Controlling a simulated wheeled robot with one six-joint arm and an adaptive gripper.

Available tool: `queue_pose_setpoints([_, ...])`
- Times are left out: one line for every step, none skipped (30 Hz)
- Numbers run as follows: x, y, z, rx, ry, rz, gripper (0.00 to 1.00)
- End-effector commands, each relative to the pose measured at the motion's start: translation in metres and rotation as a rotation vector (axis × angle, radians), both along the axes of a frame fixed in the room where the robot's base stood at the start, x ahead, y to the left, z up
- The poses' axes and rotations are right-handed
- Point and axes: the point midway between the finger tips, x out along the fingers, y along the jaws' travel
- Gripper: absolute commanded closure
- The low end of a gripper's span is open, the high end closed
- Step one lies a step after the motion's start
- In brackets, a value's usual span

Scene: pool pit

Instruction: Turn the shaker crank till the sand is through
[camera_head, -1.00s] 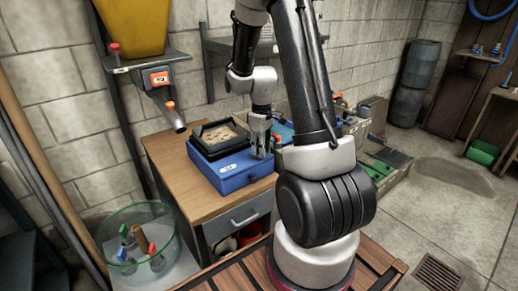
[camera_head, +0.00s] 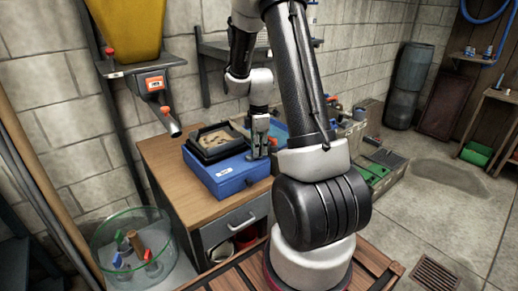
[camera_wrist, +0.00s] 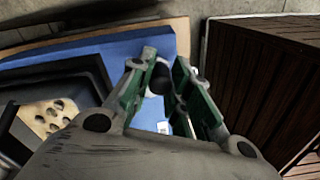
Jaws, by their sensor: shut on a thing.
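The shaker is a blue box (camera_head: 226,178) on the wooden cabinet top, with a black sieve frame (camera_head: 204,149) on it. Tan sand with some lumps (camera_head: 216,139) lies in the sieve; it also shows in the wrist view (camera_wrist: 48,118). My gripper (camera_head: 262,150) is at the right end of the blue box. In the wrist view my gripper (camera_wrist: 160,80) has its green-padded fingers closed around a dark round knob (camera_wrist: 160,77), which looks like the crank's handle. The crank arm itself is mostly hidden by the fingers.
A yellow hopper (camera_head: 126,25) with a chute hangs on the wall at left. A glass tub (camera_head: 133,255) with tools stands on the floor at left.

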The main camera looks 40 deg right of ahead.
Motion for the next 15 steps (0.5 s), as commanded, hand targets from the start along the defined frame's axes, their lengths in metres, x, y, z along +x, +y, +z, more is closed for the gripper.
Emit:
queue_pose_setpoints([0.0006,-0.0008,0.0003,-0.001,-0.001,0.014,1.0])
queue_pose_setpoints([0.0009,-0.0009,0.0004,-0.001,-0.001,0.022,1.0])
queue_pose_setpoints([0.0012,-0.0011,0.0003,-0.001,-0.001,0.031,1.0])
queue_pose_setpoints([0.0014,-0.0012,0.0003,-0.001,-0.001,0.037,1.0])
queue_pose_setpoints([0.0015,-0.0013,0.0004,-0.001,-0.001,0.042,1.0])
queue_pose_setpoints([0.0017,-0.0013,0.0004,-0.001,-0.001,0.046,1.0])
queue_pose_setpoints([0.0018,-0.0014,0.0004,-0.001,-0.001,0.049,1.0])
queue_pose_setpoints([0.0019,-0.0014,0.0004,-0.001,-0.001,0.051,1.0])
queue_pose_setpoints([0.002,-0.0015,0.0004,-0.001,-0.001,0.053,1.0])
queue_pose_setpoints([0.002,-0.0015,0.0004,-0.001,-0.001,0.054,1.0])
queue_pose_setpoints([0.0021,-0.0015,0.0004,0.0,-0.001,0.055,1.0])
queue_pose_setpoints([0.0021,-0.0015,0.0004,0.0,-0.001,0.055,1.0])
queue_pose_setpoints([0.0021,-0.0015,0.0004,0.0,-0.001,0.056,1.0])
queue_pose_setpoints([0.0021,-0.0015,0.0004,0.0,-0.001,0.055,1.0])
queue_pose_setpoints([0.0021,-0.0015,0.0004,0.0,-0.001,0.055,1.0])
